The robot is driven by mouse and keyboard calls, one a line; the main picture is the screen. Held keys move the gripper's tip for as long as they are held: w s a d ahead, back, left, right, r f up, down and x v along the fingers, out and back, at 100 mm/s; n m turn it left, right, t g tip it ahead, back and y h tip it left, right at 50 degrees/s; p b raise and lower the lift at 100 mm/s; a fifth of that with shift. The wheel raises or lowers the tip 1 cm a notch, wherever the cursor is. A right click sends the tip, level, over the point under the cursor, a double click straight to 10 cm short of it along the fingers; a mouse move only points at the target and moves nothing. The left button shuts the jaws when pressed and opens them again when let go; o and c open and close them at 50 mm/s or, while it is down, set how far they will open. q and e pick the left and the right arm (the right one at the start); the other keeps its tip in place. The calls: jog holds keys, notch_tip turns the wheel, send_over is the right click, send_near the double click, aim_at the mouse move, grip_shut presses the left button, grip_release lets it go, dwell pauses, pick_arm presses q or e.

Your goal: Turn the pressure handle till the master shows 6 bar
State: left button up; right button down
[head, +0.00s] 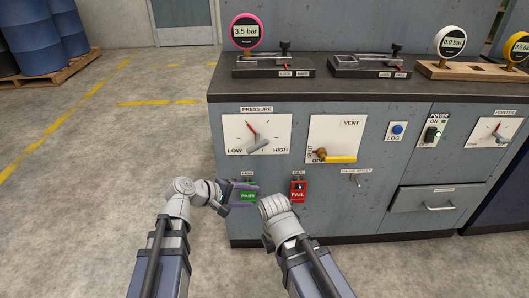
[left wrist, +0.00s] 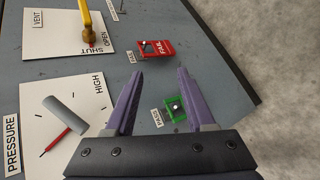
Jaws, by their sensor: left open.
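The pressure handle (head: 258,142) is a grey lever with a red pointer on a white LOW–HIGH plate (head: 280,124) on the cabinet front. Its pointer tilts up and left, left of the plate's middle. The handle also shows in the left wrist view (left wrist: 64,116). The pink-rimmed gauge (head: 246,31), seemingly the master, reads 3.5 bar. My left gripper (head: 250,195) is open and empty, below the pressure plate by the green PASS button (head: 247,195). In the left wrist view its fingers (left wrist: 159,75) are apart, with the handle off to the left. My right gripper (head: 277,205) is right of it; its fingers are hidden.
A yellow VENT handle (head: 341,159) sits right of the pressure plate. A red FAIL button (head: 298,192) is below, between them. A white-rimmed gauge (head: 452,41) on the bench top reads 0.0 bar.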

aim_at(261, 145)
pick_arm(q)
jog(key=w+r+n+t+h, duration=0.4)
jog(key=w+r+n+t, duration=0.2)
jog(key=r+n, duration=0.45)
jog(key=shift+w+d+r+m, duration=0.25)
jog(key=shift+w+d+m, duration=0.1)
jog(key=shift+w+d, duration=0.5)
jog(key=shift+w+d+r+m, duration=0.2)
jog(key=shift+w+d+m, duration=0.15)
jog(key=shift+w+d, duration=0.5)
jog(key=shift+w+d+r+m, duration=0.3)
jog(key=shift+w+d, duration=0.35)
jog(key=shift+d, duration=0.35)
jog(key=shift+c, duration=0.4)
grip_shut()
